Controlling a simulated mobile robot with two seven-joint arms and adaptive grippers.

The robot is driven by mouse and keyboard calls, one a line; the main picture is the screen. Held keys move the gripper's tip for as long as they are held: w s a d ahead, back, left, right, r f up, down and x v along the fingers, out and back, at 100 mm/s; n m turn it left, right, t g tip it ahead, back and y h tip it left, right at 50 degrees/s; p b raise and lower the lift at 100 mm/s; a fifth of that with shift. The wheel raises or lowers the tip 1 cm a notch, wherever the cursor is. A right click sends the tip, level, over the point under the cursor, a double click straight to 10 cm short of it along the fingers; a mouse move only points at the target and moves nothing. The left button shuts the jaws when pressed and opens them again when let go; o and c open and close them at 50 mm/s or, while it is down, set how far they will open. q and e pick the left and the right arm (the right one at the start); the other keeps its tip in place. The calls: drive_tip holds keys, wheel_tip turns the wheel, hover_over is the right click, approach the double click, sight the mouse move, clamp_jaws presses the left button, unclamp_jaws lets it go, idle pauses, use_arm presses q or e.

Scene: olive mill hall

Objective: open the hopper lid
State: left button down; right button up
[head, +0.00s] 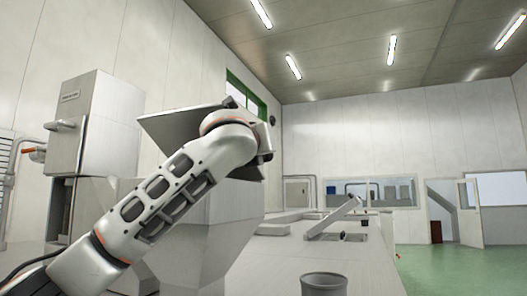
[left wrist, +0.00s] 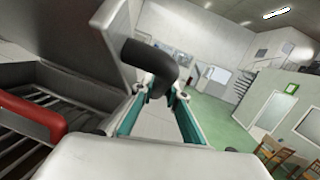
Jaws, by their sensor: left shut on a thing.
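The hopper (head: 218,240) is a grey tapered body at centre-left in the head view, partly behind my left arm. Its flat grey lid (head: 165,130) stands raised and tilted above it. In the left wrist view the lid (left wrist: 60,35) fills the upper left, with a dark curved handle (left wrist: 148,58). My left gripper (left wrist: 162,92), with teal-lined fingers, is shut on this handle. In the head view the fingers are hidden behind my wrist. A dark slatted grate (left wrist: 25,130) shows below the lid. My right gripper is in neither view.
A red bar (left wrist: 32,115) lies over the grate side. A tall grey cabinet (head: 100,120) stands left of the hopper. A grey cylindrical container (head: 323,286) stands at front centre. Green floor (head: 450,270) is open at right; chairs (left wrist: 272,150) stand beyond in the wrist view.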

use_arm(q)
drive_tip(key=shift+r, duration=0.5)
drive_tip(key=c, duration=2.2)
unclamp_jaws()
drive_tip(key=shift+w, duration=0.1)
drive_tip(key=shift+c, duration=0.2)
drive_tip(key=shift+f, duration=0.1)
drive_tip(key=shift+f, duration=0.1)
drive_tip(key=v, duration=1.2)
drive_tip(key=shift+r, duration=0.2)
